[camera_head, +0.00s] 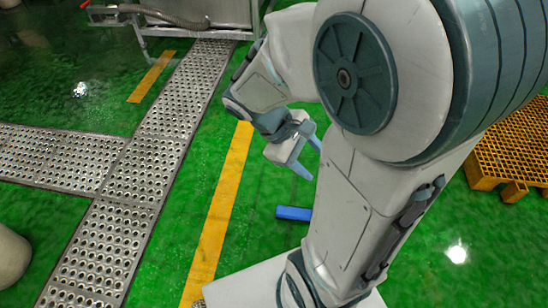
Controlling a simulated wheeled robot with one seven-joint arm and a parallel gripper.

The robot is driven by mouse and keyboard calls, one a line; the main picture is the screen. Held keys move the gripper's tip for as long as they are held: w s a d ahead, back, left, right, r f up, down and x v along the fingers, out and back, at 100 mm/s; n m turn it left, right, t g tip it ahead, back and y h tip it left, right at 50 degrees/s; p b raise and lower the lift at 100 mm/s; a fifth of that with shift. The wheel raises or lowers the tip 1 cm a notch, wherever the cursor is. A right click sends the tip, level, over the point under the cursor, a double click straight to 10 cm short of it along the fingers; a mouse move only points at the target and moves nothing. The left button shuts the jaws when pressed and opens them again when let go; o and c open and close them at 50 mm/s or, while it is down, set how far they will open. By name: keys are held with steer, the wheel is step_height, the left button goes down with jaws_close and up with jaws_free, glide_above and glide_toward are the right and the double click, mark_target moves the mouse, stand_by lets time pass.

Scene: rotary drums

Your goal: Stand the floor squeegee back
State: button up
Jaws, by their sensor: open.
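A short blue bar (293,213) lies flat on the green floor, just left of my arm. It may be part of the floor squeegee; its right end runs behind my arm, and I cannot see a whole squeegee. My gripper (311,165) is open, with its light blue fingers pointing down and to the right. It appears above the blue bar in the picture, apart from it, and I see nothing between the fingers. My arm covers much of the middle and right of the view.
Perforated metal drain grates (160,140) cross the floor on the left. A yellow stripe (222,205) runs beside the bar. A yellow grated pallet (515,145) stands at the right. Steel equipment (205,12) stands at the back, and a beige rounded object (10,258) at the left edge.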

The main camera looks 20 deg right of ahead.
steer(key=a+r+m+t+y, duration=0.2)
steer(key=a+m+t+y, duration=0.2)
steer(key=a+m+y, duration=0.2)
steer(key=shift+w+a+r+t+y, duration=0.15)
steer(key=shift+w+a+t+y, duration=0.2)
steer(key=shift+a, duration=0.95)
steer(key=shift+s, duration=0.1)
